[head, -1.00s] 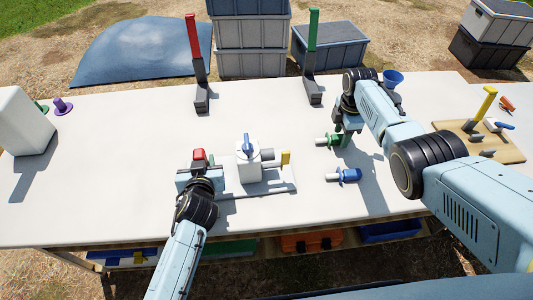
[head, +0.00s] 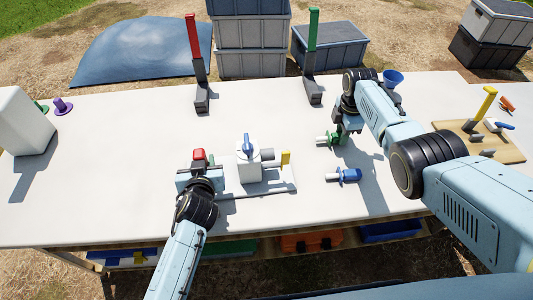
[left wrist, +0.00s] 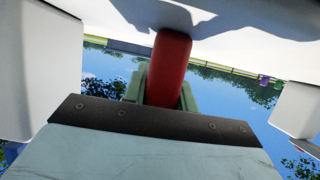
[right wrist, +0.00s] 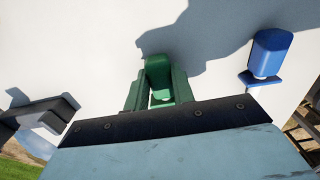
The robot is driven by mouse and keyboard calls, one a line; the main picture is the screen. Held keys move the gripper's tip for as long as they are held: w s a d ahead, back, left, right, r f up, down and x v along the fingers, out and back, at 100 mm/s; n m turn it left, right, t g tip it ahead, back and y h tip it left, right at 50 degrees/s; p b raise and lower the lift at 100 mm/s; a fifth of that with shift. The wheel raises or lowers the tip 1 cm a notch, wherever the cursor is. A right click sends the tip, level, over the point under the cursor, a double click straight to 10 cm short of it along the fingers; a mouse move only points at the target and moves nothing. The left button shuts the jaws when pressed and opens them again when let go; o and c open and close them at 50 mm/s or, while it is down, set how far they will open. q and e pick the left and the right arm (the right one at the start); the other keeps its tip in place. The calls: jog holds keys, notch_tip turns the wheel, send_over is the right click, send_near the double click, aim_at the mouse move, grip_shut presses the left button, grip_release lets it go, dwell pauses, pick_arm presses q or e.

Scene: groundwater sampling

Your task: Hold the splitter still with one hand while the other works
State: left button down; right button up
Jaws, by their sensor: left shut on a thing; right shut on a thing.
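The splitter (head: 249,168) is a white block with a blue lever on top, on a pale base plate. A grey and yellow fitting sticks out of its right side, and a red part (head: 199,155) is at its left. My left gripper (head: 199,168) is shut on the red part, which also shows in the left wrist view (left wrist: 172,68). My right gripper (head: 342,133) is shut on a green fitting (head: 325,140) on the table, right of the splitter and apart from it. The green fitting also shows between the fingers in the right wrist view (right wrist: 158,78).
A blue fitting (head: 345,175) lies in front of the right gripper. Red (head: 195,50) and green (head: 312,45) uprights stand at the back. A wooden board (head: 490,150) with a yellow post is at the right, a white container (head: 22,122) at far left. The table's left middle is clear.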

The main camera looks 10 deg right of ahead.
aim_at(267, 155)
jog(key=shift+r, duration=3.15)
jog(key=shift+s+a+r, duration=0.1)
jog(key=shift+r, duration=0.1)
jog(key=s+a, duration=0.4)
jog(key=s, duration=0.1)
jog(key=s+a+f, duration=0.1)
jog(key=s+a, duration=0.1)
jog(key=shift+s+a, duration=0.25)
jog(key=shift+a, duration=0.1)
jog(key=shift+a, duration=2.95)
jog(key=shift+s+a, duration=0.15)
jog(key=shift+a, duration=2.1)
